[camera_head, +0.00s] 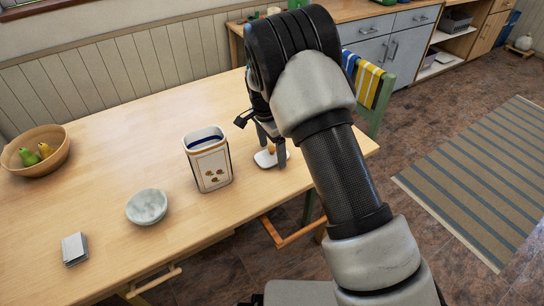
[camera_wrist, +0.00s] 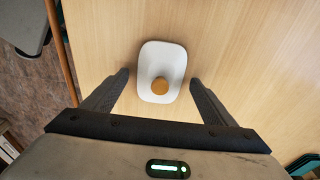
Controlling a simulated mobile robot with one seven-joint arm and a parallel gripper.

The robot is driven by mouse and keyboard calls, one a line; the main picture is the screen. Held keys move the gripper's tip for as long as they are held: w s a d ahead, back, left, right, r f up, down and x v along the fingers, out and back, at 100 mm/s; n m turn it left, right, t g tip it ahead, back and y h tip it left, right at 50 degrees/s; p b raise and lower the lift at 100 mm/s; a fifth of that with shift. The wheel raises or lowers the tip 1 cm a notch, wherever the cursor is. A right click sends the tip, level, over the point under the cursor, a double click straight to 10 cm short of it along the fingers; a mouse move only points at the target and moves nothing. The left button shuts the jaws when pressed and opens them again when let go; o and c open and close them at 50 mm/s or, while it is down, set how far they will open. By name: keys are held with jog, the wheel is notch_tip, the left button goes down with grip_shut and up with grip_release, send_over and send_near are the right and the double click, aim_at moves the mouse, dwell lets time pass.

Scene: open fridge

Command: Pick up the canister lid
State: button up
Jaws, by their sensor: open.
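The canister lid (camera_wrist: 162,58) is a white rounded rectangle with a round wooden knob (camera_wrist: 160,86), lying on the table. In the head view the lid (camera_head: 264,160) lies near the table's right end, partly hidden by my gripper. My gripper (camera_wrist: 158,80) is open, with one finger on each side of the lid in the wrist view and nothing held. In the head view my gripper (camera_head: 268,150) is above or around the lid; the exact height is hard to tell. The open canister (camera_head: 209,165), white with a printed front, stands upright to the left of the lid.
On the wooden table (camera_head: 110,130) are a marbled bowl (camera_head: 147,207), a grey-white block (camera_head: 75,249) and a wooden bowl (camera_head: 50,142) with pears. A chair (camera_head: 380,90) with a striped cloth stands beyond the right end. The table around the lid is clear.

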jog(key=shift+r, duration=0.1)
jog(key=c, duration=1.2)
